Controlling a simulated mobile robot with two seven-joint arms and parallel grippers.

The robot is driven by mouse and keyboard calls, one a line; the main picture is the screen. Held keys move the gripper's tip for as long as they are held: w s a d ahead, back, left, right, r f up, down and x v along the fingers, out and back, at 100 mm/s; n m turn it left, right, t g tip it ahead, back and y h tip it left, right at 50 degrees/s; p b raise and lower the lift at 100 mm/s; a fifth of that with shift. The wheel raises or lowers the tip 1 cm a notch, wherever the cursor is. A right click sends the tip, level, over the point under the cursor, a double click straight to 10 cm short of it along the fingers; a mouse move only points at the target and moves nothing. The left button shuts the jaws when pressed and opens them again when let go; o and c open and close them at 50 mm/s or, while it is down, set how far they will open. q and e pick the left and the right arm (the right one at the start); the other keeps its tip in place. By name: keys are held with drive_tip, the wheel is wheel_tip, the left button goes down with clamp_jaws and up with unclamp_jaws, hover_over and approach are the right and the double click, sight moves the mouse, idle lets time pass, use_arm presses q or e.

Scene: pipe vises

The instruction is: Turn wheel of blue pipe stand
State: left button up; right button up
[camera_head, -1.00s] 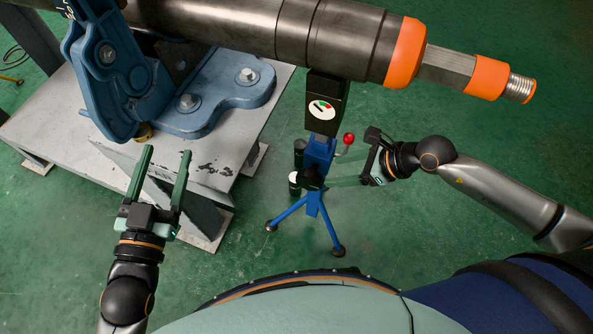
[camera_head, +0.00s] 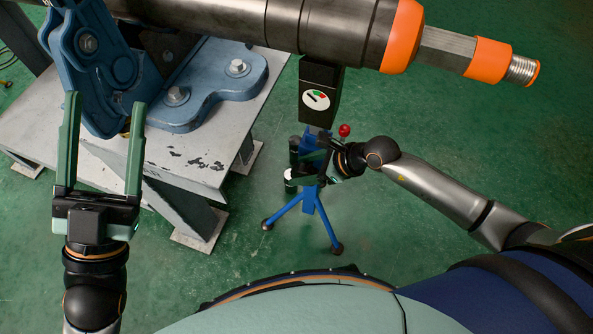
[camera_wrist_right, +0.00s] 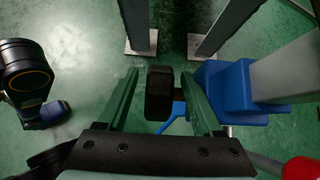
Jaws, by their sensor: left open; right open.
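The blue pipe stand (camera_head: 309,198) stands on its tripod legs under the dark pipe in the head view. My left gripper (camera_head: 104,150) is open and empty, in front of the grey table.
A large dark pipe (camera_head: 330,30) with orange bands crosses above the stand. A blue vise (camera_head: 205,85) is bolted on the grey table (camera_head: 190,160) at left. The red knob (camera_wrist_right: 300,168) is close to the right gripper's right side. Green floor is clear at right.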

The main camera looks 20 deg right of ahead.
drive_tip(key=shift+x, duration=1.2)
use_arm(q)
drive_tip(key=s+r+m+h, duration=0.2)
drive_tip(key=h, duration=0.1)
drive_tip(key=shift+s+d+r, duration=0.1)
drive_tip(key=shift+s+d, duration=0.05)
use_arm(e)
clamp_jaws()
use_arm(q)
drive_tip(key=shift+b, duration=0.3)
